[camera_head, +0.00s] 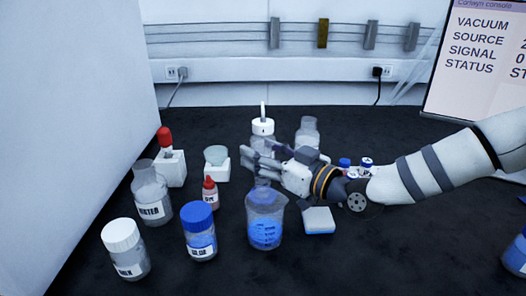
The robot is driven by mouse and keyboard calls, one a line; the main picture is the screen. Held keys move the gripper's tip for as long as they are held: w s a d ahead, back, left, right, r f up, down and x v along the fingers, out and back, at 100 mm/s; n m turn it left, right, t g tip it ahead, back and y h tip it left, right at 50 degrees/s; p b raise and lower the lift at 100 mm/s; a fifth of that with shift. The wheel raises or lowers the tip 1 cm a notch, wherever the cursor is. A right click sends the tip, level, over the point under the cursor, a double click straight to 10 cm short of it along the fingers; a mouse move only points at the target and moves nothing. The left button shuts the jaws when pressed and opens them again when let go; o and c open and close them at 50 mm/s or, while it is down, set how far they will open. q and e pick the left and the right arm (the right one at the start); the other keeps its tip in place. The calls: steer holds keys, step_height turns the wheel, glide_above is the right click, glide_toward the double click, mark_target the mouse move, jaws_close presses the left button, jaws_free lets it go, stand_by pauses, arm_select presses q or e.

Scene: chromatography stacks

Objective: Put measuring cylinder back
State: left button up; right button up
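My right gripper (254,153) reaches in from the right, fingers pointing left, above and behind a clear beaker (264,233) with blue liquid. Its fingers overlap the bottles behind, and I cannot tell whether they are open or closed on something. A small clear glass shape (262,184) shows between the gripper and the beaker's mouth. I cannot tell whether it is part of a measuring cylinder, or whether the gripper touches it. No measuring cylinder is clearly recognisable. My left gripper is not in view.
At the left stand a clear labelled bottle (151,197), a white-capped bottle (126,252), a blue-capped bottle (200,238) and a small red bottle (210,194). A white-topped bottle (263,128) and clear bottle (307,131) stand behind my gripper.

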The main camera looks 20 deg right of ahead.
steer(key=shift+r, duration=0.2)
steer(key=shift+s+d+r, duration=0.1)
steer(key=shift+s+d, duration=0.15)
steer(key=shift+s, duration=0.05)
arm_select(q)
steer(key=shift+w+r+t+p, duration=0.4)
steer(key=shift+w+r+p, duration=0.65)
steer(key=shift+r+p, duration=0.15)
arm_select(e)
steer(key=v, duration=1.1)
steer(key=shift+s, duration=0.1)
